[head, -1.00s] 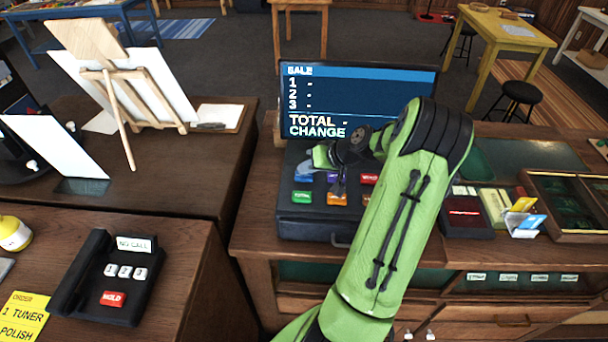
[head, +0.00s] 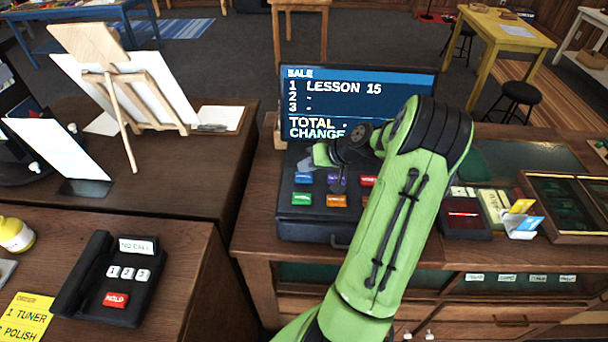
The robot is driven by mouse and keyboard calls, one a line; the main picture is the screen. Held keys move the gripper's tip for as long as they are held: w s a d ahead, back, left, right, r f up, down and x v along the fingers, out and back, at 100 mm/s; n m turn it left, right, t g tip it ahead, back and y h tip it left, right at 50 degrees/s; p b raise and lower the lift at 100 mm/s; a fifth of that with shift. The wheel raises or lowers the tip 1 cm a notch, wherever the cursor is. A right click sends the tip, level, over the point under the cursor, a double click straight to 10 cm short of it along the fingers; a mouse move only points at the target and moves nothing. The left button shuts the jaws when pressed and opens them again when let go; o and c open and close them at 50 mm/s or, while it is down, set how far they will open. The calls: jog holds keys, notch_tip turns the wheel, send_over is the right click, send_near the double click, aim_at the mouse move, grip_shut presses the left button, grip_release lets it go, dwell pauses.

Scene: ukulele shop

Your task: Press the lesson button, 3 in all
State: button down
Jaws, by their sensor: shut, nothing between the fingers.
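The dark register (head: 290,220) has coloured buttons on its top: a green button (head: 302,199), an orange button (head: 337,201), a blue button (head: 303,178), a purple button (head: 333,177) and a red button (head: 369,181). Their labels are too small to read surely. The register screen (head: 358,105) reads "1 LESSON 15", with lines 2 and 3 blank. My gripper (head: 338,187) is shut and empty, pointing down just behind the orange button, in front of the purple one. It seems to be clear of the orange button. My arm hides the right part of the keypad.
A card holder (head: 522,222) and a card reader (head: 465,214) stand right of the register. A phone (head: 113,280) with a red HOLD button sits on the left counter. An easel (head: 115,95) stands behind it.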

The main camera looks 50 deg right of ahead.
aim_at(307, 177)
notch_tip(307, 177, up, 5)
jog(key=p, duration=0.4)
jog(key=shift+r, duration=0.1)
dwell(0.3)
dwell(2.1)
jog(key=r+m+h, duration=0.1)
jog(key=m, duration=0.6)
jog(key=r+m+h, duration=0.1)
jog(key=m, duration=0.7)
jog(key=r+m+h, duration=0.1)
jog(key=m, duration=0.6)
jog(key=shift+a+r+m+h, duration=0.25)
jog(key=shift+a+m+h, duration=0.1)
jog(key=shift+m+h, duration=0.05)
